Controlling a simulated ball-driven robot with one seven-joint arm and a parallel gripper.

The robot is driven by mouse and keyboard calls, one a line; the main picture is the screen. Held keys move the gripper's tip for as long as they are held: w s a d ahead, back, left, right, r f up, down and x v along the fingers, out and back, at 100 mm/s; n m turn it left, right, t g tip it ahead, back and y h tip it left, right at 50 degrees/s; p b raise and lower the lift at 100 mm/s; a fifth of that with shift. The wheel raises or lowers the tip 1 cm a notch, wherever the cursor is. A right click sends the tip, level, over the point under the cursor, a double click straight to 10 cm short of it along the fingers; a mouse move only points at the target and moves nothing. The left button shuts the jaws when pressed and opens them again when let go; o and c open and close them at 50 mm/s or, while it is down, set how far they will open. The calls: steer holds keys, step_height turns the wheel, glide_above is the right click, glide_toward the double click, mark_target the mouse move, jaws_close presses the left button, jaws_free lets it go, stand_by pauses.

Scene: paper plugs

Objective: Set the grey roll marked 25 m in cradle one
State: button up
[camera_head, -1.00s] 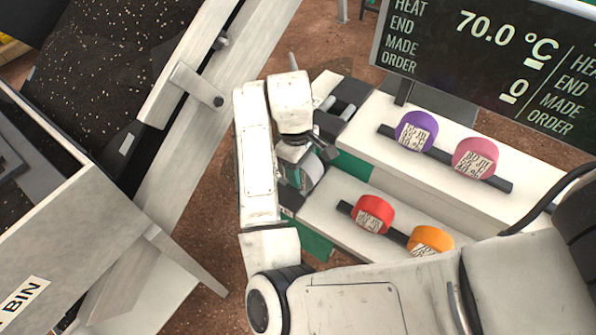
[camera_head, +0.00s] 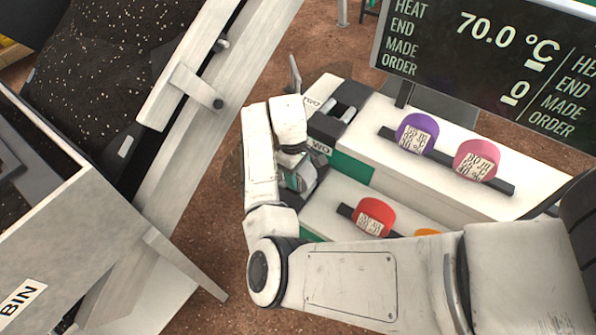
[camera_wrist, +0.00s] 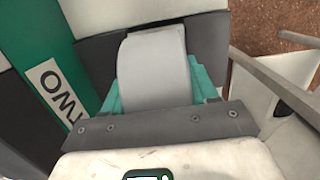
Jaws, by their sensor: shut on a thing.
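In the wrist view the grey roll (camera_wrist: 155,68) sits between the teal fingertips of my gripper (camera_wrist: 160,88), which is shut on it. The face marked 25 m cannot be read. In the head view my gripper (camera_head: 299,182) is in front of the lower step's left end, and the roll is mostly hidden by it. A label reading TWO (camera_wrist: 57,91) lies beside the gripper in the wrist view; it also shows in the head view (camera_head: 319,147), below a dark cradle (camera_head: 338,112) with grey rollers. No label reading ONE can be made out.
A purple roll (camera_head: 415,134) and a pink roll (camera_head: 477,160) sit on the upper step, a red roll (camera_head: 375,216) on the lower. An orange roll (camera_head: 427,232) is mostly behind my arm. A display screen (camera_head: 490,65) stands behind; a bin (camera_head: 60,235) is at left.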

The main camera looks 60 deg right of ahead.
steer(key=o, duration=1.1)
step_height(320, 180, up, 12)
steer(key=w, duration=0.2)
steer(key=s+d+f+m+t+h, duration=0.1)
steer(key=s+d+f+h, duration=0.3)
steer(key=s, duration=0.4)
steer(key=shift+t+y, duration=0.7)
steer(key=s+a+f, duration=0.1)
steer(key=s+a, duration=0.1)
steer(key=s+a+f, duration=0.2)
steer(key=s+a, duration=0.1)
steer(key=s+a+f, duration=0.2)
steer(key=s+a, duration=0.1)
steer(key=shift+a+f, duration=0.1)
steer(key=shift+a, duration=0.15)
steer(key=s+a, duration=0.2)
steer(key=a, duration=0.1)
steer(key=s+a+f+y, duration=0.1)
steer(key=s+a, duration=0.1)
steer(key=a, duration=0.1)
steer(key=s+a+f+y, duration=0.1)
steer(key=s+a, duration=0.1)
steer(key=shift+a+f, duration=0.1)
steer(key=shift+a, duration=0.3)
